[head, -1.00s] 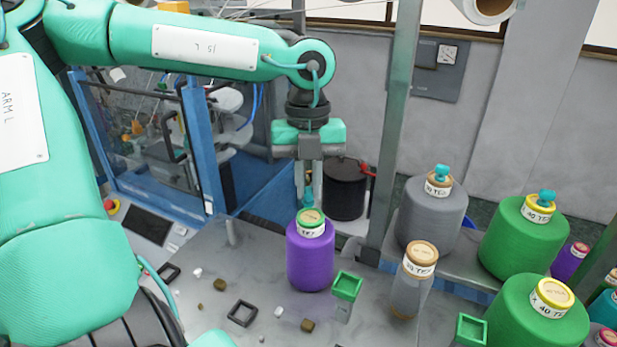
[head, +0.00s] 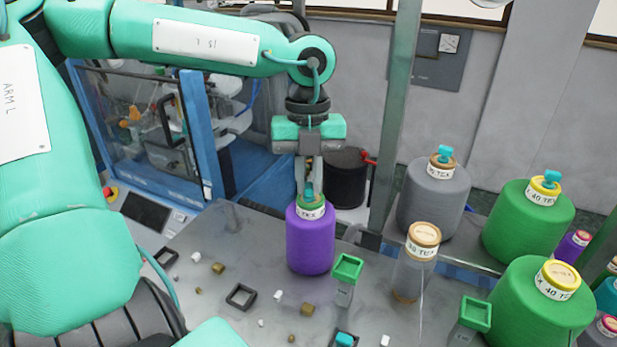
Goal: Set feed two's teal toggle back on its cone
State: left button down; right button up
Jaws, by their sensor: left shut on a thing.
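My left gripper (head: 309,187) points straight down above the purple cone (head: 310,240) and is shut on a small teal toggle (head: 309,192). The toggle is at the cone's green-rimmed top (head: 311,209); I cannot tell whether it touches or is seated. The fingers partly hide it. A grey cone (head: 432,200) and a green cone (head: 528,225) at the right each carry a teal toggle. My right gripper is not in view.
A black square frame (head: 241,296) and small bits lie on the grey table. A metal post (head: 397,110) rises behind.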

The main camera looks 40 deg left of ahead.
pick_arm(q)
jog(key=shift+f+b, duration=0.2)
jog(key=shift+b, duration=0.2)
dwell(0.8)
jog(key=shift+s+f, duration=0.1)
jog(key=shift+f, duration=0.05)
dwell(0.4)
dwell(0.3)
jog(key=c, duration=1.4)
grip_release()
jog(key=shift+o, duration=0.2)
notch_tip(320, 180, up, 14)
jog(key=w+a+b, duration=0.1)
jog(key=b, duration=0.3)
jog(key=shift+w+b, duration=0.15)
jog(key=shift+b, duration=0.15)
jog(key=shift+a+f, duration=0.1)
jog(key=shift+f, duration=0.1)
